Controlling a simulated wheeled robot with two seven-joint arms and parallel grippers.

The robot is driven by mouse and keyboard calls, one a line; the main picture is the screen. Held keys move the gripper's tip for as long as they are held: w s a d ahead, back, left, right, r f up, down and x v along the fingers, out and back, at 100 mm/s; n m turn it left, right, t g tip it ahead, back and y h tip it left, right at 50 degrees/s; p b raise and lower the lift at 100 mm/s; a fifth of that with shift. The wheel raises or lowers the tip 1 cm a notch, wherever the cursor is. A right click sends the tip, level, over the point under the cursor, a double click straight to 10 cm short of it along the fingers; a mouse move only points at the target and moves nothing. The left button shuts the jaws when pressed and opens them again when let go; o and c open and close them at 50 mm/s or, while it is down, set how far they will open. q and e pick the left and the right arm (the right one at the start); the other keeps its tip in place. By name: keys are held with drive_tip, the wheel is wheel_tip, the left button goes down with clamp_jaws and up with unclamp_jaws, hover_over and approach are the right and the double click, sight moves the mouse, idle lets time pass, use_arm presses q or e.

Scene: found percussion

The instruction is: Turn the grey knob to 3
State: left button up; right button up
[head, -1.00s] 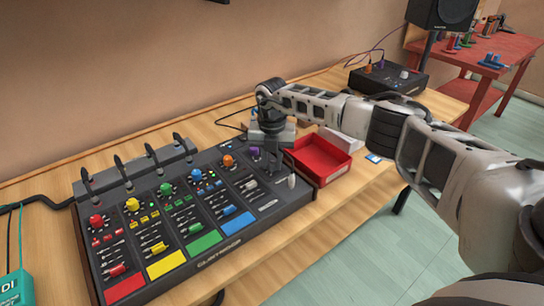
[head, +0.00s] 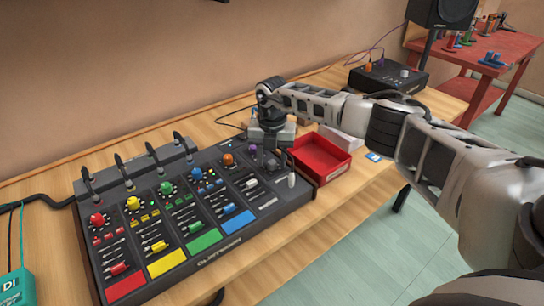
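A black mixer console (head: 222,257) lies on the wooden table, with red, yellow, green, blue and orange knobs in a row. A purple knob (head: 252,149) shows at its far right part, beside my gripper. My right gripper (head: 270,165) points down over the console's right end, close to its surface. Its fingertips are small and dark against the panel, so I cannot tell their opening or whether they touch a knob. I see no grey knob clearly on the console; the area under the gripper is hidden. A light grey knob (head: 404,73) shows on a black box at the back. My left gripper is out of view.
A red tray (head: 322,170) stands right beside the console, close to my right gripper. The black box (head: 388,78) with cables sits farther back, beyond my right arm. Several thin upright stalks rise along the console's back edge. A teal box (head: 12,286) is at the lower left.

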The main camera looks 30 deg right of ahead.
sight(272, 162)
drive_tip(key=shift+r, duration=0.1)
wheel_tip(272, 162, up, 16)
drive_tip(key=b, duration=0.1)
drive_tip(key=shift+b, duration=0.4)
